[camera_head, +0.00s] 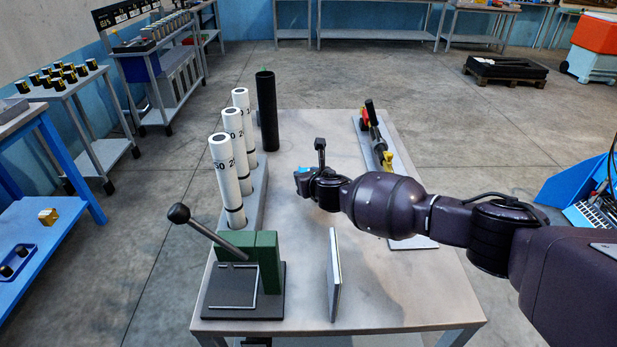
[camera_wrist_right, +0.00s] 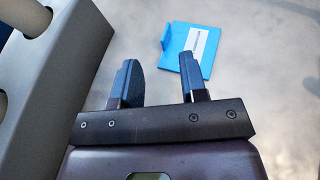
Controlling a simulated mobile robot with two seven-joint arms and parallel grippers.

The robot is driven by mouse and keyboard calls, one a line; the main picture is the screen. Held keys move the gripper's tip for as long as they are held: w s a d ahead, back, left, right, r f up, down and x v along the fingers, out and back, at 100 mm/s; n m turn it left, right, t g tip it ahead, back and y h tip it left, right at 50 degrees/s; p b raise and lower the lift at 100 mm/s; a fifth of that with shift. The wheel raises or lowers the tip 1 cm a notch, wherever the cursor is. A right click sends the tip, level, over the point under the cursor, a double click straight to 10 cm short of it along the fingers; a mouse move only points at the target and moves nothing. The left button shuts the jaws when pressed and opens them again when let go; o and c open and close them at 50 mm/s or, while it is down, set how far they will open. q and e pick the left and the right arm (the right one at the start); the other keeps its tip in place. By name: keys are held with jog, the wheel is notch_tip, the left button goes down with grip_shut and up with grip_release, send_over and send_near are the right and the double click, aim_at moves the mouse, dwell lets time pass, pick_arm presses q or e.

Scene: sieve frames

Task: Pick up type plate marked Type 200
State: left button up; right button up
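A small blue plate (camera_wrist_right: 197,46) with a white label lies on the table, just beyond the fingertips in the right wrist view. Its print is too small to read, so I cannot tell whether it says Type 200. A sliver of blue (camera_head: 302,169) shows by the gripper in the head view. My right gripper (camera_wrist_right: 158,80) is open and empty, with its fingers apart and pointing towards the blue plate. In the head view the right arm reaches in from the right, and its hand (camera_head: 308,182) is over the middle of the table. My left gripper is not in view.
A grey rack (camera_head: 260,190) holds white numbered tubes (camera_head: 228,180) left of the hand; its edge (camera_wrist_right: 60,75) is close in the wrist view. A black tube (camera_head: 267,110) stands behind. A green lever press (camera_head: 245,275) and an upright panel (camera_head: 334,275) stand in front.

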jog(key=w+f+b, duration=0.1)
jog(key=w+a+f+b, duration=0.1)
jog(key=w, duration=0.1)
jog(key=shift+w+a+f, duration=0.1)
jog(key=shift+w+f, duration=0.1)
jog(key=shift+w, duration=0.1)
jog(key=shift+w+a+b, duration=0.1)
jog(key=shift+w+b, duration=0.15)
jog(key=shift+b, duration=0.1)
jog(key=shift+w+r, duration=0.15)
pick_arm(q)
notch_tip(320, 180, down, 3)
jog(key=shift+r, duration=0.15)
pick_arm(e)
grip_shut()
